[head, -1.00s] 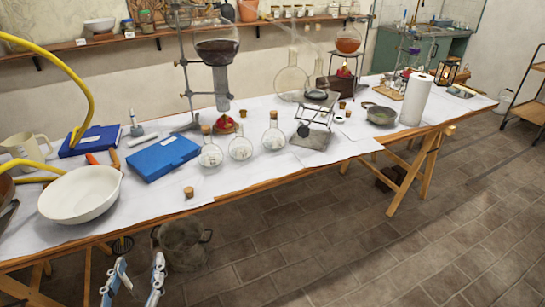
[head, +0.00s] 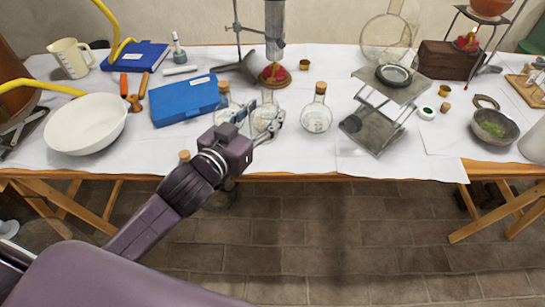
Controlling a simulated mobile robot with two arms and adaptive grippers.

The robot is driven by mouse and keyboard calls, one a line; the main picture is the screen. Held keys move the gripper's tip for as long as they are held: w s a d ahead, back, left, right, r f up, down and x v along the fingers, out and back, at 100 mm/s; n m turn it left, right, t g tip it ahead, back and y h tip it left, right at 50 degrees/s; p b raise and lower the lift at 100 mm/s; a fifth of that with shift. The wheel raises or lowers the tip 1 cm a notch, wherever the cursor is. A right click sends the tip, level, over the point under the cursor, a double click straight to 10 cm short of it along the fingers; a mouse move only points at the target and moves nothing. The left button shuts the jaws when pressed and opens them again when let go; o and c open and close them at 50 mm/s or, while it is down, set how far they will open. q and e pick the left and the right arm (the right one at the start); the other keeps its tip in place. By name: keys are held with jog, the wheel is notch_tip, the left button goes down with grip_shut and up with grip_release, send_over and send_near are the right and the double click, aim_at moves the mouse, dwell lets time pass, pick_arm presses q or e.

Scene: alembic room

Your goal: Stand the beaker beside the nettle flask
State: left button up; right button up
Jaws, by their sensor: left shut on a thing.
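A corked flask (head: 222,101) stands just left, partly hidden by the gripper. Another corked flask (head: 317,119) stands apart on the right. Their labels are too small to read, so I cannot tell which is the nettle flask. My right gripper is out of view.
A white bowl (head: 86,124) and a blue case (head: 186,101) lie left of the flasks. White cloth (head: 300,155) is bare near the front edge.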

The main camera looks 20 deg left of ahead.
pick_arm(q)
jog(key=shift+m+h, duration=0.5)
jog(key=shift+h, duration=0.2)
jog(key=w+r, duration=0.3)
jog(key=r, duration=0.1)
jog(key=shift+w+a, duration=0.25)
jog(key=shift+a, duration=0.1)
jog(key=f, duration=0.6)
jog(key=f+b, duration=0.1)
jog(key=f, duration=1.2)
jog(key=shift+w+d+f+b, duration=0.1)
jog(key=shift+w+f+b, duration=0.2)
jog(key=shift+b, duration=0.05)
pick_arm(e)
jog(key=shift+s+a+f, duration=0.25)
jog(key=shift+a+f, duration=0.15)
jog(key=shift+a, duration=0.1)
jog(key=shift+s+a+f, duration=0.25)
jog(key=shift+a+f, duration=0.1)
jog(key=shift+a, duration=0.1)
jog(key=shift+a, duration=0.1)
pick_arm(q)
jog(key=shift+f, duration=0.1)
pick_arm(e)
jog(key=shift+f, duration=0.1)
pick_arm(q)
jog(key=o, duration=1.2)
jog(key=shift+c, duration=0.2)
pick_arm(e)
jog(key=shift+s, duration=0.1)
